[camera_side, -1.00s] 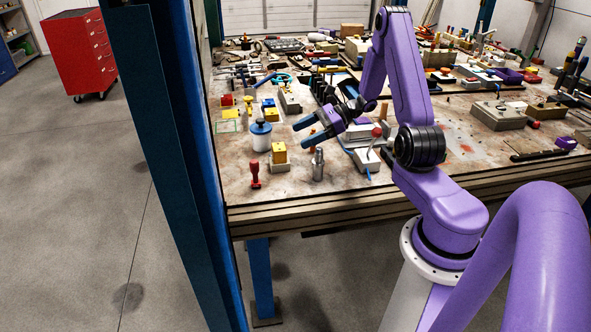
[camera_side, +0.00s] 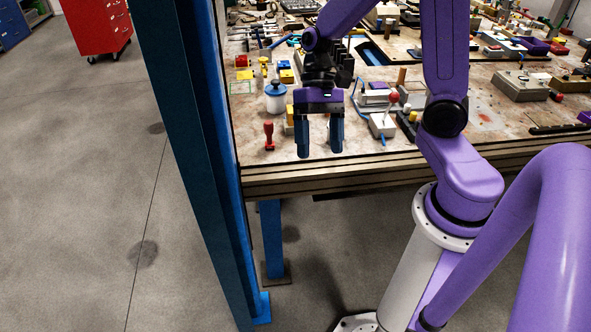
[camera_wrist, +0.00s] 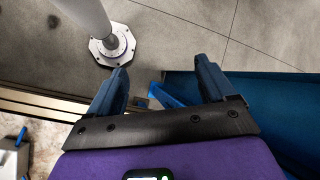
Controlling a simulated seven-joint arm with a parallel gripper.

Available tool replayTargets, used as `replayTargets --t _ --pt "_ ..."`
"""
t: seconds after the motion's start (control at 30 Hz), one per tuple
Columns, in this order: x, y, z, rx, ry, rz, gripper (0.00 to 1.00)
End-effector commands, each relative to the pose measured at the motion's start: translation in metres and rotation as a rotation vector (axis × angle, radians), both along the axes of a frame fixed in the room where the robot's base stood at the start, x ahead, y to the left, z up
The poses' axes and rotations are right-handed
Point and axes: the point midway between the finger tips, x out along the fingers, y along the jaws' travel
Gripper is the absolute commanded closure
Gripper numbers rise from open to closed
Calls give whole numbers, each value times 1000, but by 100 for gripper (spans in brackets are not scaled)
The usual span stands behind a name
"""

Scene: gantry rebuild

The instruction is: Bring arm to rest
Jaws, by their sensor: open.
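My gripper (camera_side: 320,152) hangs fingers-down above the front edge of the workbench (camera_side: 290,180) in the side view. Its two blue fingers are apart with nothing held between them. In the wrist view, my gripper (camera_wrist: 163,85) shows both fingers spread, with the floor and a blue post foot seen between and beyond them. A yellow block behind the gripper is partly hidden by it.
A red stamp-like piece (camera_side: 269,135) and a white jar with a blue lid (camera_side: 276,97) stand left of my gripper. A red-knobbed lever box (camera_side: 384,124) stands to its right. A blue post (camera_side: 190,150) rises at the bench's left. Open floor lies in front.

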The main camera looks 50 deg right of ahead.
Motion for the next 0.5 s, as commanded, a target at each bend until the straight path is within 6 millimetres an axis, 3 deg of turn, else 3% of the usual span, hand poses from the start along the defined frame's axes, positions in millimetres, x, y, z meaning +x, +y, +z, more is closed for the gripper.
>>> replayTargets --t 0.2,0.5 --pt "-48 11 10 -66 -165 406 17" --pt "-95 11 21 -103 -423 939 17"
